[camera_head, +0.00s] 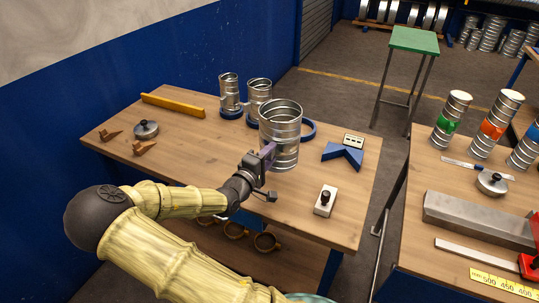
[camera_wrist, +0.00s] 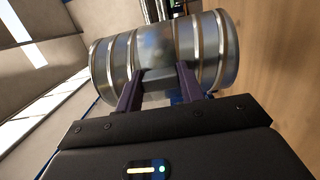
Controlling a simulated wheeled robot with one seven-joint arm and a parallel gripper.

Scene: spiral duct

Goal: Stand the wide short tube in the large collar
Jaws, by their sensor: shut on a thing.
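The wide short tube (camera_head: 281,128) is a ribbed, shiny metal cylinder, open at the top and about upright. My gripper (camera_head: 267,157) is shut on its near side. In the wrist view the tube (camera_wrist: 215,50) lies across the picture between my gripper's two purple fingers (camera_wrist: 158,85). The large collar (camera_head: 311,130) is a blue ring on the wooden table. It shows just behind and right of the tube, which hides much of it. The tube appears held above the table, in front of the collar; its exact height is hard to tell.
Two metal tubes (camera_head: 229,92) (camera_head: 258,95) stand in blue collars behind left. A blue V-shaped block (camera_head: 343,157) and a grey block with a black knob (camera_head: 325,201) are on the right. A yellow bar (camera_head: 173,107) lies at the back.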

